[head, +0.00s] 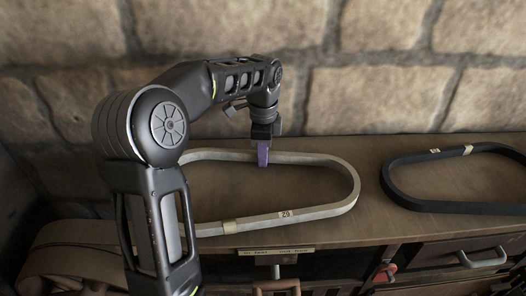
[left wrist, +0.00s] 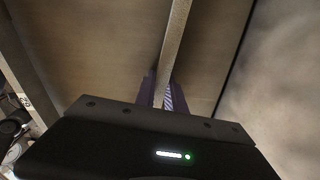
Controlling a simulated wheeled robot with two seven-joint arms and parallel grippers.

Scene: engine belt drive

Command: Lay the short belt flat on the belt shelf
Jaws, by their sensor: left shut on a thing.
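A pale grey belt (head: 332,207), a long oval loop with a small numbered tag, lies level at the wooden belt shelf (head: 310,236). I cannot tell whether it rests fully on the shelf or hangs slightly above it. My left gripper (head: 263,158) points down at the belt's far side and is shut on it. In the left wrist view the belt (left wrist: 175,45) runs between the purple fingers (left wrist: 163,92). The left part of the loop is hidden behind my left arm. My right gripper is not in view.
A black belt (head: 455,206) with a pale tag lies on the shelf to the right, apart from the grey one. A stone wall (head: 390,90) stands behind. Drawers with handles (head: 483,258) are below the front edge. A brown curved thing (head: 75,262) is at lower left.

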